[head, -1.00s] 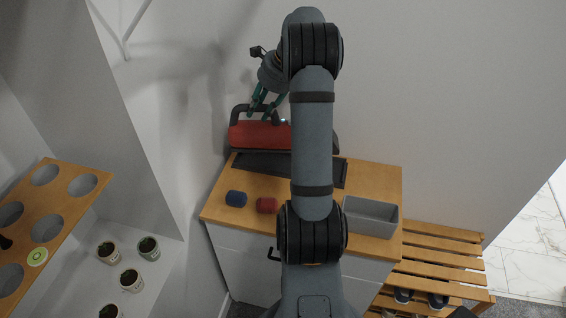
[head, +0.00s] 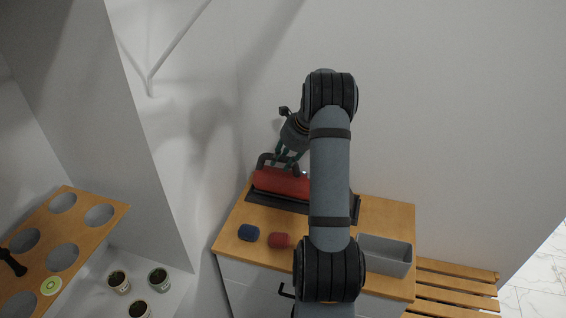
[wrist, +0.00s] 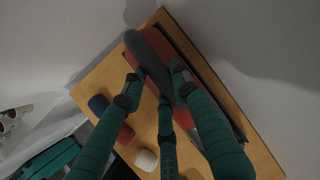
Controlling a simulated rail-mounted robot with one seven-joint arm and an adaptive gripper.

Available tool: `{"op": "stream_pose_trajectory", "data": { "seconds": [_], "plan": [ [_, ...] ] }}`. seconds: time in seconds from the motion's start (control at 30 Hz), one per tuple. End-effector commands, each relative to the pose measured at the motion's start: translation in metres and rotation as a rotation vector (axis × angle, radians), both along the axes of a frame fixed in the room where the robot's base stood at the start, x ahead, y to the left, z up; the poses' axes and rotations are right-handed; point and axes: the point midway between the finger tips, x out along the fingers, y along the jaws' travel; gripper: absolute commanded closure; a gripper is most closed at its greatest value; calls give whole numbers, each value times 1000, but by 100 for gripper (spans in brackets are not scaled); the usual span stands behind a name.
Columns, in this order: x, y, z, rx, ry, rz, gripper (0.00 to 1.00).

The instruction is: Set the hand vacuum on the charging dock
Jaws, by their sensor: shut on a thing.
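The hand vacuum (head: 278,181) is red with a dark loop handle and lies lengthwise, level, over the charging dock (head: 262,201), a long dark tray at the back of the wooden cabinet top. My gripper (head: 283,160) is shut on the vacuum's handle from above. In the wrist view my fingers (wrist: 155,88) are around the dark handle, with the red body (wrist: 186,50) behind it. The vacuum overlaps the dock in the head view; whether it touches is unclear. My arm hides the vacuum's right part.
In front of the dock stand a blue cylinder (head: 249,232) and a red cylinder (head: 279,241). A grey open bin (head: 385,256) sits at the right of the top. A slatted bench (head: 455,284) is at right, a holed wooden board (head: 85,230) at left. The wall is close behind.

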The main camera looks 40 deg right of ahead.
Motion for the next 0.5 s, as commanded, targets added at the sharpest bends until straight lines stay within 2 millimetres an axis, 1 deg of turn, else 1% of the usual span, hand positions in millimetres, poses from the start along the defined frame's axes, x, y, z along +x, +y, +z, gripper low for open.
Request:
{"op": "stream_pose_trajectory", "data": {
  "seconds": [0.13, 0.5],
  "plan": [
    [1, -2, -10, -6, -4, 0, 100],
    [1, -1, -14, -5, -5, 1, 100]
  ]
}}
